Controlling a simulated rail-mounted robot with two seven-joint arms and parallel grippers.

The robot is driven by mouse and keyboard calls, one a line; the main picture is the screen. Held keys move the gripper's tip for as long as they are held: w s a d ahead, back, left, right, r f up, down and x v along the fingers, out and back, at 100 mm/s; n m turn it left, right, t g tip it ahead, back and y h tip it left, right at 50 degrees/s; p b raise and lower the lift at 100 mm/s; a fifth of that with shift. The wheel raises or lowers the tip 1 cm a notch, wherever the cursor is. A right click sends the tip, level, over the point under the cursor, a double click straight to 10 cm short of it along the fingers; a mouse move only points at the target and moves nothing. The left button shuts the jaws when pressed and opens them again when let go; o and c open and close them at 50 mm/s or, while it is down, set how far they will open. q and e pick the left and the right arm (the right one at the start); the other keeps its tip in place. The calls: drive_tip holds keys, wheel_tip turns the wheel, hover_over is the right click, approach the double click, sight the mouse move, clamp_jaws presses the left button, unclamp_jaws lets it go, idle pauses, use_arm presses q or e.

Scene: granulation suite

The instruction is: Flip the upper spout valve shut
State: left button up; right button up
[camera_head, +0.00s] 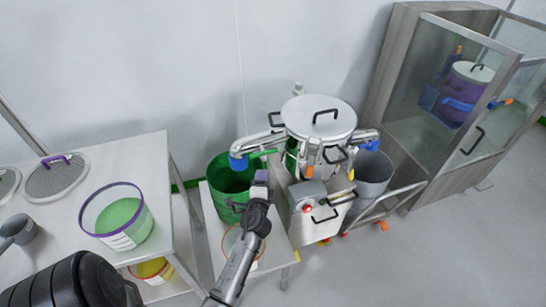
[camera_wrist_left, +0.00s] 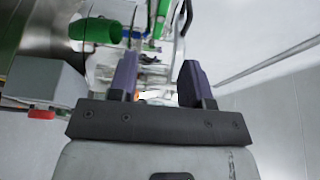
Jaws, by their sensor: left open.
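The granulator (camera_head: 318,118) stands in the middle of the head view, with a white lid and black handle. A metal spout (camera_head: 258,144) with a blue end reaches out to its left. A small green lever (camera_head: 264,153) sits at this spout. A second spout (camera_head: 345,138) with a blue end reaches out to the right. My left gripper (camera_head: 260,180) is open, below and apart from the left spout. In the left wrist view its purple fingers (camera_wrist_left: 157,80) are spread. A green part (camera_wrist_left: 95,30) lies beyond and left of them; I cannot tell whether it is the lever.
A green bucket (camera_head: 230,178) stands under the left spout, close to my gripper. A grey bucket (camera_head: 372,172) stands under the right spout. A grey control box (camera_head: 308,195) with a red button is beside the gripper. A table (camera_head: 80,215) is at left, a cabinet (camera_head: 400,80) at right.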

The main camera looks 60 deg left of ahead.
sight(264, 154)
use_arm(q)
drive_tip(key=b+x, duration=0.1)
drive_tip(key=x, duration=1.2)
drive_tip(key=shift+s, duration=0.1)
drive_tip(key=shift+r, duration=0.1)
clamp_jaws()
